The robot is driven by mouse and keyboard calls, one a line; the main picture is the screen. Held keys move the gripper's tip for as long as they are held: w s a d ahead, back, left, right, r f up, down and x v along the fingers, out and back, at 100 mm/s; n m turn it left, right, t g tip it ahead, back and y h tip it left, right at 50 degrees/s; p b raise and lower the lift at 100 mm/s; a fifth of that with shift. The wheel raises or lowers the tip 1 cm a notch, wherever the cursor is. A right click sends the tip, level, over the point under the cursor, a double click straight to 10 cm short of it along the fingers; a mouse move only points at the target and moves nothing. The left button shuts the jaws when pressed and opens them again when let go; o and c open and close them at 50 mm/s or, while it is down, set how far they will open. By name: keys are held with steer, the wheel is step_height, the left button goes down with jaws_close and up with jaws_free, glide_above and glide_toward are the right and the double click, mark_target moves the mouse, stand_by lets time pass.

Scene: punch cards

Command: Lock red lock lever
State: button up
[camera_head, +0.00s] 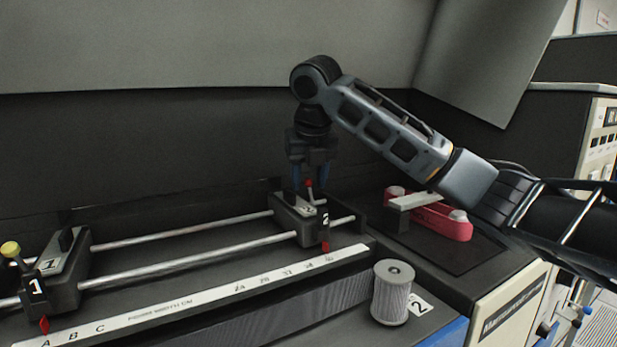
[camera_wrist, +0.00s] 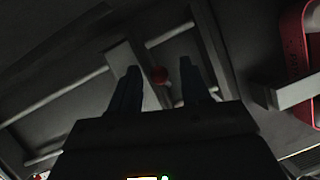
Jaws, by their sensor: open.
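The red lock lever (camera_head: 309,184) has a small round red knob and stands on top of the slider block marked 2 (camera_head: 291,207), at the right end of the rails. My gripper (camera_head: 310,188) points down over the block, with a blue finger on either side of the lever. It is open, and in the wrist view (camera_wrist: 160,70) there is a gap on both sides of the knob. The lever's lower part is hidden in the wrist view.
A block marked 1 (camera_head: 62,270) with a yellow knob (camera_head: 10,249) stands at the left of the rails (camera_head: 200,261). A lettered and numbered scale (camera_head: 200,297) runs in front. A ribbed cylinder (camera_head: 392,292) stands at the front right. A red part (camera_head: 455,224) lies behind my arm.

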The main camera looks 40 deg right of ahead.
jaws_close()
stand_by(0.4)
